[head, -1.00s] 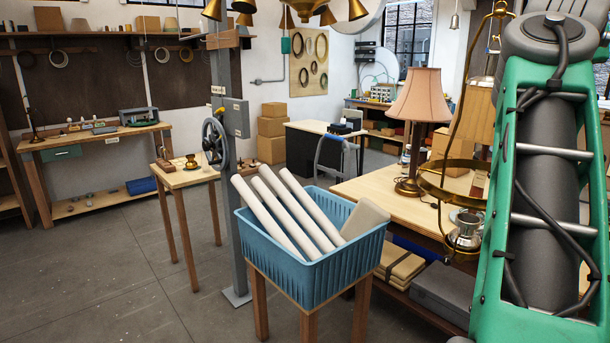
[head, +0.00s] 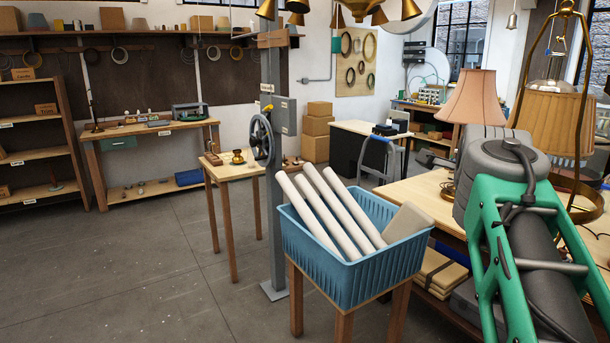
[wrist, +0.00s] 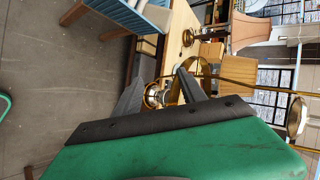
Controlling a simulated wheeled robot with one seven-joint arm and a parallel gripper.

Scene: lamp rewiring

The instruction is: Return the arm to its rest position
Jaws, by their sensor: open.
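My gripper (wrist: 160,88) shows in the wrist view with its two dark fingers spread apart. Nothing is held between them. Behind the gap are the wooden workbench and a small metal cup (wrist: 154,96), apart from the fingers. The wrist picture is turned sideways. In the head view, my green and grey arm (head: 525,235) is at the right, in front of the workbench (head: 425,188). My gripper is outside the head view.
A blue basket (head: 345,270) with white rolls stands on a wooden stand left of my arm. A lamp with a pink shade (head: 470,97) and a brass lamp frame (head: 583,190) are on the bench. A grey post (head: 276,210) rises behind the basket. Floor at left is clear.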

